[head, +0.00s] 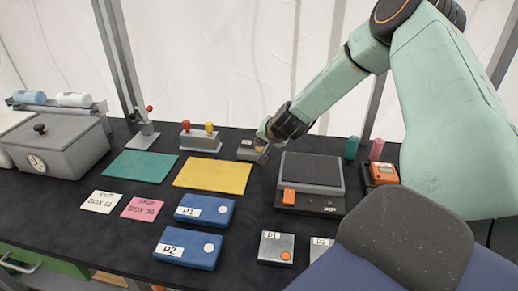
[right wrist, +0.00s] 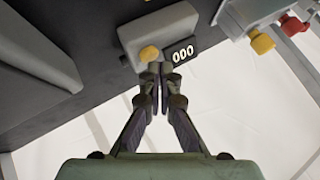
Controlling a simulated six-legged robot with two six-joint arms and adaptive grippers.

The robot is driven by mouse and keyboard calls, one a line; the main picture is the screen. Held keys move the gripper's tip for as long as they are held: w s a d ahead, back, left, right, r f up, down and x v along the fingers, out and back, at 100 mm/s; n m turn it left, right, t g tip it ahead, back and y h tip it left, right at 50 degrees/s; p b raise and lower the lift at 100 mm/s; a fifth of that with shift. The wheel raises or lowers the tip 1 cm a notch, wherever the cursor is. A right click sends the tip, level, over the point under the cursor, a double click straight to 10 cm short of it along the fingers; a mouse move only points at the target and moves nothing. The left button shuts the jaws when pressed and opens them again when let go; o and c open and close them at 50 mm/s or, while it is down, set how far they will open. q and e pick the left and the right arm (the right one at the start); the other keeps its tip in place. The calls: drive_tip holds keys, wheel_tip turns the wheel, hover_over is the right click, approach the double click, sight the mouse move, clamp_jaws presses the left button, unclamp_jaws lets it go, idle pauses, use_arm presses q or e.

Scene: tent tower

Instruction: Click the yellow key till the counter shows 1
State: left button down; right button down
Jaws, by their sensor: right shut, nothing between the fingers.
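A small grey counter box (head: 246,152) stands at the back middle of the table in the head view. In the right wrist view its yellow key (right wrist: 149,53) is a round button beside a black display (right wrist: 182,54) that reads 000. My right gripper (right wrist: 156,70) is shut and empty, with its fingertips close to the yellow key. I cannot tell whether they touch it. In the head view the right gripper (head: 263,153) hides part of the box. My left gripper is not in view.
A box with red and yellow knobs (head: 200,143) stands left of the counter. A dark scale (head: 311,175) stands to its right. A yellow mat (head: 213,177), a green mat (head: 141,164) and blue boxes (head: 187,248) lie in front and left.

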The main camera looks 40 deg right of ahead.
sight(260, 150)
drive_tip(key=shift+w+f, duration=0.1)
drive_tip(key=shift+f, duration=0.2)
drive_tip(key=shift+b, duration=0.3)
drive_tip(key=shift+f, duration=0.25)
drive_tip(key=shift+r, duration=0.1)
drive_tip(key=shift+r+p, duration=0.8)
drive_tip(key=shift+r, duration=0.1)
drive_tip(key=shift+r+p, duration=0.55)
drive_tip(key=shift+p, duration=0.1)
drive_tip(key=shift+r+p, duration=1.9)
